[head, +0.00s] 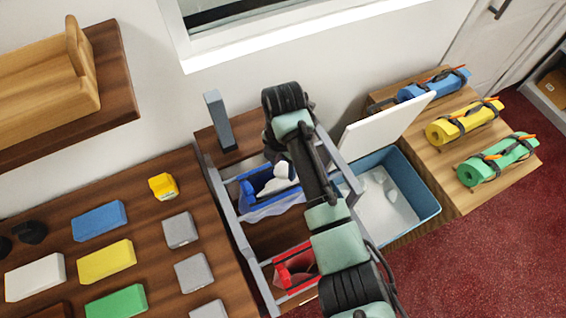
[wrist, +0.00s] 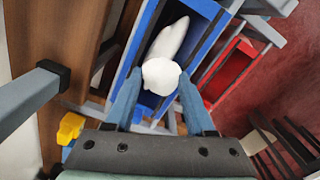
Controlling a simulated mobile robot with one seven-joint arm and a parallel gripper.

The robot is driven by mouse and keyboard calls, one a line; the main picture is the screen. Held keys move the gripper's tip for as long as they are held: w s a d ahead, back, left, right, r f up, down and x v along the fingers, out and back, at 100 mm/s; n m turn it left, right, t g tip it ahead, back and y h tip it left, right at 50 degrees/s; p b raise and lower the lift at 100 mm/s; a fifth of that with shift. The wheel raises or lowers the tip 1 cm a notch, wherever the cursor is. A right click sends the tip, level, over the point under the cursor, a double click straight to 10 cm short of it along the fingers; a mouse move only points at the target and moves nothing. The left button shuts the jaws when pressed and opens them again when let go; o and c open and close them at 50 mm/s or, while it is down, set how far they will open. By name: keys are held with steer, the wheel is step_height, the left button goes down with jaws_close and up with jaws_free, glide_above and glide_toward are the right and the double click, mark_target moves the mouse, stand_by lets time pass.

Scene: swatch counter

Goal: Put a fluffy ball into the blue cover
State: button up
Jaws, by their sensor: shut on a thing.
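The blue cover (head: 246,199) hangs open in a grey rack; it also fills the middle of the wrist view as a long blue frame (wrist: 208,48). My gripper (wrist: 161,80) is shut on a white fluffy ball (wrist: 161,74), held between its two blue-grey fingers. The ball appears over the opening of the blue cover; its height above or inside the rim is hard to tell. Another white, soft-looking shape (wrist: 173,36) lies beyond the ball inside the cover. In the head view my arm partly hides the gripper and the held ball.
A red cover (head: 284,275) hangs in the same rack (head: 247,255). An open blue bin (head: 425,203) with white contents and a raised lid (head: 385,124) stands to the right. A grey post (head: 219,120) rises behind the rack. Coloured blocks lie on the left table (head: 150,240).

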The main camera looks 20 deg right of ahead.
steer(key=shift+f, duration=0.15)
steer(key=o, duration=1)
stand_by(0.4)
step_height(320, 180, up, 6)
steer(key=p, duration=0.6)
stand_by(0.5)
